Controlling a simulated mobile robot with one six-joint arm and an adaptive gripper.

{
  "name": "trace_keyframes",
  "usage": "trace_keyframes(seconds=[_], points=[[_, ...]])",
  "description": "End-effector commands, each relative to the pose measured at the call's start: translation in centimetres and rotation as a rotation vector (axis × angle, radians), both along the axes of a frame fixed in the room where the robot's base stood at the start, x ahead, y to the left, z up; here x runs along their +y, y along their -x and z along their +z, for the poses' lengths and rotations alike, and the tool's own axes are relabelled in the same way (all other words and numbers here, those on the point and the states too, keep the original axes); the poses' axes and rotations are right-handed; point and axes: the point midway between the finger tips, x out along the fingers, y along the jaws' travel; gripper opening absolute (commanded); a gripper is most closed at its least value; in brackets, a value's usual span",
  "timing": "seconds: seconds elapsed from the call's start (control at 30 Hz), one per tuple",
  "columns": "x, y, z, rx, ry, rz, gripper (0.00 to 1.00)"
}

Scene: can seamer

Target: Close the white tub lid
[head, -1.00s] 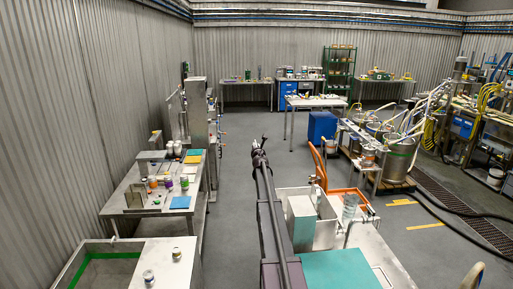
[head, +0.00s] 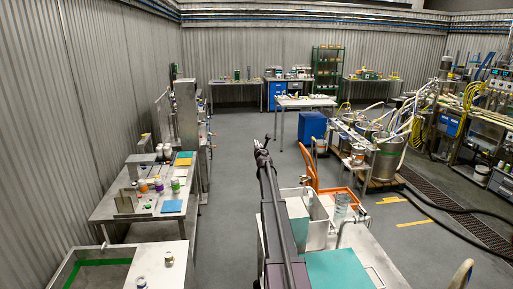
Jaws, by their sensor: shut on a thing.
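My gripper (head: 262,155) is at the far end of my outstretched dark arm, small in the head view. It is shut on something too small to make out. A pale box-shaped tub (head: 321,232) stands on the bench at right, beside my arm and partly hidden by it.
A clear cylinder (head: 341,206) and a teal mat (head: 338,271) are on the right bench. An orange hand truck (head: 308,167) stands behind it. A metal table (head: 120,206) with jars is at left. The grey floor (head: 230,180) between is open.

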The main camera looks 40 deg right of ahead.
Motion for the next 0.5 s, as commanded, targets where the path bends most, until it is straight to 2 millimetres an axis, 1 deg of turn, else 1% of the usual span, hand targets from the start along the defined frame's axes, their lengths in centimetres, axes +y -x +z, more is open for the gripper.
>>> trace_keyframes(seconds=[0.1,0.13,0.17,0.2,0.5], points=[[0.61,-0.27,-0.06,0.008,0.015,0.013,0.0],[0.72,-0.32,-0.07,0.008,0.015,0.014,0.3],[0.81,-0.37,-0.07,0.008,0.015,0.014,0.39],[0.91,-0.41,-0.07,0.008,0.014,0.015,0.5],[1.19,-0.55,-0.06,0.004,0.008,0.015,0.51]])
